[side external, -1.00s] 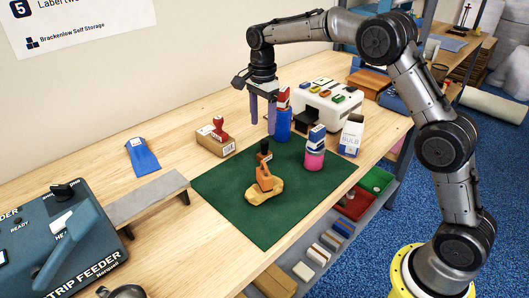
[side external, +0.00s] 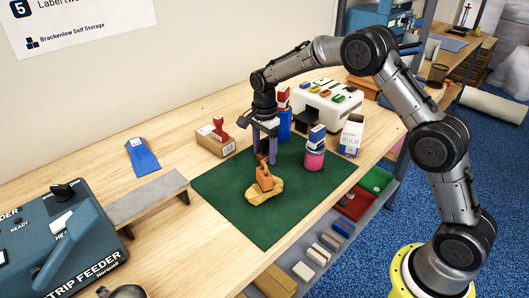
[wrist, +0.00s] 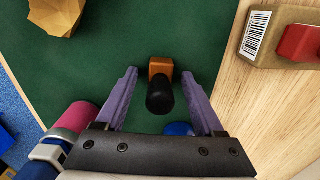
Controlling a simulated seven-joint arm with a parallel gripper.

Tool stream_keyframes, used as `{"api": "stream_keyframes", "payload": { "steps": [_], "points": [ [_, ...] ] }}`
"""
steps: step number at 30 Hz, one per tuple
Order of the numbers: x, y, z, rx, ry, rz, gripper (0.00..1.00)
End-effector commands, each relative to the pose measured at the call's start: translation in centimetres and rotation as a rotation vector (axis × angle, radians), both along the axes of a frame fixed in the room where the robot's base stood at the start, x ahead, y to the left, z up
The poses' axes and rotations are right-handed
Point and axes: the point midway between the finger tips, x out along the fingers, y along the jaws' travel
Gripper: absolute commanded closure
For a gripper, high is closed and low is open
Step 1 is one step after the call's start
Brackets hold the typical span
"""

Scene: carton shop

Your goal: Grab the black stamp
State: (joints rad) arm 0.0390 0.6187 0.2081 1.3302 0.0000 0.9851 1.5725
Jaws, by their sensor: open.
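The black stamp has a black rounded handle on an orange-brown base and stands on the green mat (side external: 240,225). In the wrist view the stamp (wrist: 160,96) is between my two purple fingers, with gaps on both sides.
A pink jar (side external: 314,159) stands right, a blue jar (side external: 285,122) behind. A carton (side external: 212,145) bearing a red stamp (side external: 218,127) stands left. The mat's front is clear.

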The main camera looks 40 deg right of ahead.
Motion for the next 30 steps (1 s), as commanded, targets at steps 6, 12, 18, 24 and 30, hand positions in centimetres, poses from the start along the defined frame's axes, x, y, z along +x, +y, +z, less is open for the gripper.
{"api": "stream_keyframes", "payload": {
  "steps": [6,12,18,24,30],
  "points": [
    [0.01,0.01,0.04,0.0,0.0,0.0,0.46],
    [0.01,0.01,0.06,0.0,-0.001,0.0,0.82],
    [0.02,0.01,0.07,0.0,-0.001,0.0,1.0],
    [0.03,0.01,0.1,0.0,-0.001,0.0,1.0],
    [0.1,0.01,0.74,0.0,-0.004,0.0,1.0]
  ]
}}
